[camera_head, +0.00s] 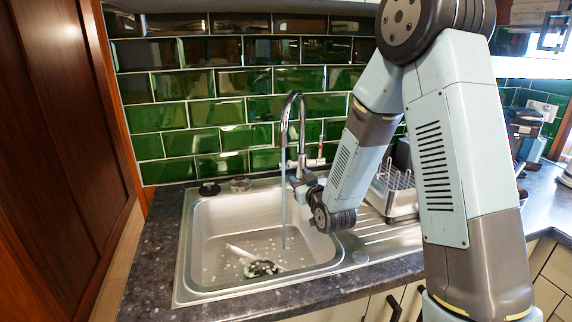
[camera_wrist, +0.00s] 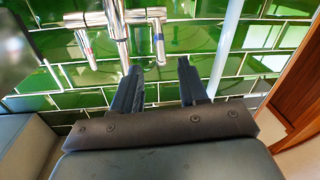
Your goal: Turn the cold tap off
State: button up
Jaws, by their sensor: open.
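The chrome tap (camera_head: 291,108) stands behind the sink, and water (camera_head: 284,205) runs from its spout into the basin. In the wrist view a lever with a red band, the hot side (camera_wrist: 86,46), is on the left. The other lever, the cold tap (camera_wrist: 158,42), hangs to its right. My gripper (camera_wrist: 158,65) is open, its two dark fingers pointing at the tap. The cold lever's lower end lies between the fingertips in the picture; I cannot tell whether they touch. In the head view my arm partly hides the tap's base.
The steel sink (camera_head: 189,262) holds a brush-like item (camera_head: 261,268). A dish rack (camera_head: 398,180) stands on the drainer to the right. Green tiles (camera_head: 222,112) rise close behind the tap. A wooden door (camera_head: 70,130) is at the left.

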aim_at(287, 163)
jog(key=x, duration=1.1)
jog(key=shift+r, duration=0.1)
grip_shut()
